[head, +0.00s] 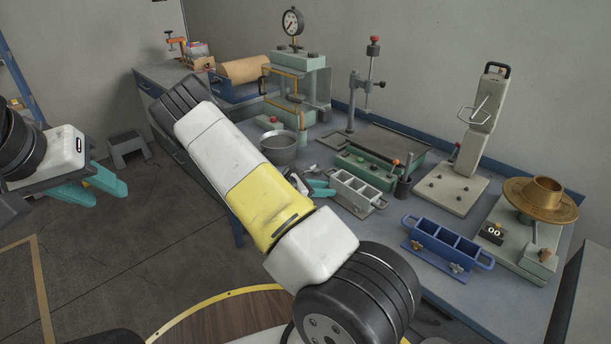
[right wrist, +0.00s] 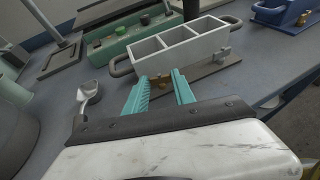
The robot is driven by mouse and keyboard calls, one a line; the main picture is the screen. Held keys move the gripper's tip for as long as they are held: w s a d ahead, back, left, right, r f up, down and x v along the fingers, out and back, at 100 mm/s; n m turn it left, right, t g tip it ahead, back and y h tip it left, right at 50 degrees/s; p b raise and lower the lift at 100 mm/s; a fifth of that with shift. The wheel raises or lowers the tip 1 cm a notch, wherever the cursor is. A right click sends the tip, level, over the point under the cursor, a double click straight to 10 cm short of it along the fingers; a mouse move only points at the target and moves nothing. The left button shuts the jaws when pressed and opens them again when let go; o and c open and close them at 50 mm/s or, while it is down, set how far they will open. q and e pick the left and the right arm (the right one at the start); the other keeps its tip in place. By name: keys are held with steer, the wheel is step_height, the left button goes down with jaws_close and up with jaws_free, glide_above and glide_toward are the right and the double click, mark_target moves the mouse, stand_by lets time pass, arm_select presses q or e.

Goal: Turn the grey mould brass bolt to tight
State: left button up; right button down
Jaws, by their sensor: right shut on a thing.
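The grey mould (head: 358,191) is a three-compartment open box with end handles, on the bench right of my right gripper (head: 319,188). In the right wrist view the grey mould (right wrist: 190,42) stands just beyond my fingertips. My right gripper (right wrist: 163,78) has its teal fingers on either side of the brass bolt (right wrist: 163,83) at the mould's near side and is shut on it. The fingers partly hide the bolt, so its turn angle is unclear. My left gripper (head: 96,186) is open and empty over the floor, far from the bench.
A blue mould (head: 447,246) sits to the right of the grey one. A green block with knobs (head: 365,163) stands behind it. A metal scoop (right wrist: 88,95) lies left of my right gripper. A metal bowl (head: 279,148) and a brass funnel device (head: 540,200) also stand on the bench.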

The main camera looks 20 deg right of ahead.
steer(key=shift+w+m+g, duration=0.2)
steer(key=shift+m+g, duration=0.4)
steer(key=shift+w+m+g, duration=0.15)
steer(key=shift+m+g, duration=0.75)
steer(key=shift+g, duration=0.3)
steer(key=c, duration=1)
jaws_free()
steer(key=shift+c, duration=0.2)
